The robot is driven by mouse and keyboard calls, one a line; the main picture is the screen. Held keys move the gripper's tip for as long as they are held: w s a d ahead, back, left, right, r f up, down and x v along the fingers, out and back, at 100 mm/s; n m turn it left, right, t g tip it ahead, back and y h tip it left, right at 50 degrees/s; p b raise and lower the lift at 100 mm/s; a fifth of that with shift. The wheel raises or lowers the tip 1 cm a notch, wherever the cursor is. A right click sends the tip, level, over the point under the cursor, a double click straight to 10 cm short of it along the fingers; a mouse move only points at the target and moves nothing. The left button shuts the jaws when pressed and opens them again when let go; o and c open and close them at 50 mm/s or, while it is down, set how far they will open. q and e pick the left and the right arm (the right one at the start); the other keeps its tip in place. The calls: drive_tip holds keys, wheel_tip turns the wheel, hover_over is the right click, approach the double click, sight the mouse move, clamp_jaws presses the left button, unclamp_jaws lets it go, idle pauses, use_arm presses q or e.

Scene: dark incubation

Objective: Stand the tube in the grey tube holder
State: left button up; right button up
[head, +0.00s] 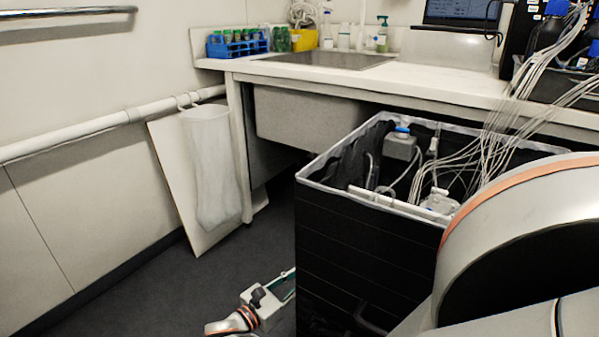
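A dark, open-topped box (370,250) stands at the centre right, in front of the bench. Inside it is a grey block (400,147) with a blue-capped item (402,131) on top; I cannot tell whether this block is the grey tube holder. Several green-capped tubes stand in a blue rack (238,48) at the bench's far left; I cannot tell which tube is the task's. My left gripper (284,284) is low at the bottom, beside the box's left side, its fingertips small and partly hidden. My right arm fills the lower right; its gripper is out of view.
The white bench (430,84) holds a sink (325,60), bottles and a yellow container (304,40). Bundled cables (515,120) hang from equipment at right into the box. A translucent bag (212,165) hangs from the wall rail (70,135). Floor at left is clear.

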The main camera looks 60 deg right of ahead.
drive_tip(key=shift+f, duration=0.2)
drive_tip(key=o, duration=0.9)
drive_tip(key=shift+c, duration=0.2)
drive_tip(key=v, duration=0.8)
drive_tip(key=shift+a, duration=0.15)
drive_tip(key=shift+w, duration=0.15)
